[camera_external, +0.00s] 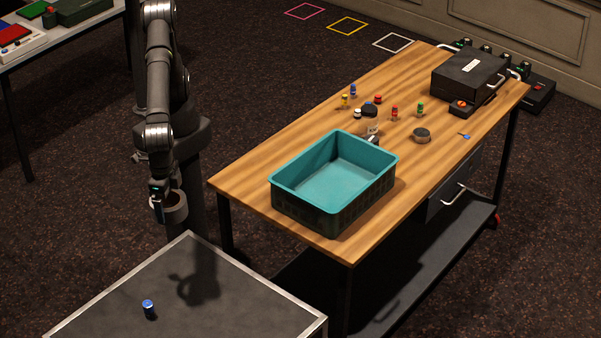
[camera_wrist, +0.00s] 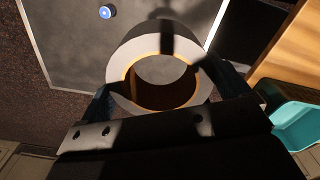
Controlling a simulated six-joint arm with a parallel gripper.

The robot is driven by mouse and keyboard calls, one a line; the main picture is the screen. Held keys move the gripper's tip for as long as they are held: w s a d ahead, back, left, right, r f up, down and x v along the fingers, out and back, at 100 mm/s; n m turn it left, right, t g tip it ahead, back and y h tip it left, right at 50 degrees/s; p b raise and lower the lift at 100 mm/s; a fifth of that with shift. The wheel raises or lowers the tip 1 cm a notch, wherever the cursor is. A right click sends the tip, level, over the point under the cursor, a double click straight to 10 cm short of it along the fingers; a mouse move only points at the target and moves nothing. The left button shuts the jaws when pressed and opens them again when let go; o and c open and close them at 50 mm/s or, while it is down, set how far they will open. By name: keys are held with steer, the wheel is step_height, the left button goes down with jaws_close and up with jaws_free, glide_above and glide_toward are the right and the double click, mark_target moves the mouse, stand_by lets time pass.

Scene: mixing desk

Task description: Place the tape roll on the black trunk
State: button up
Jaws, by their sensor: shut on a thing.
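My gripper (camera_external: 163,206) is shut on the tape roll (camera_external: 175,208), a grey-tan ring. It holds the roll in the air just beyond the far left edge of the black trunk (camera_external: 238,305), clear of its top. The trunk is a dark, flat-topped box with a silver rim at the bottom of the external view. In the wrist view the tape roll (camera_wrist: 133,42) sits between the two fingers, with its hole facing the camera. The trunk top (camera_wrist: 75,45) shows beyond it, partly hidden by the roll.
A small blue-topped cylinder (camera_external: 148,308) stands on the trunk. The wooden desk (camera_external: 240,180) to the right carries a teal crate (camera_external: 335,205), several small bottles and a black case (camera_external: 468,75). Most of the trunk top is clear.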

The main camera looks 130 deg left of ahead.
steer(key=s+d+f+m, duration=0.1)
steer(key=s+d, duration=0.3)
steer(key=d, duration=0.1)
glide_above(198, 301)
step_height(198, 301, down, 25)
steer(key=shift+d+r, duration=0.1)
steer(key=shift+f, duration=2.05)
steer(key=o, duration=0.7)
steer(key=shift+f, duration=0.2)
steer(key=shift+o, duration=0.8)
step_height(198, 301, up, 12)
steer(key=shift+r, duration=0.2)
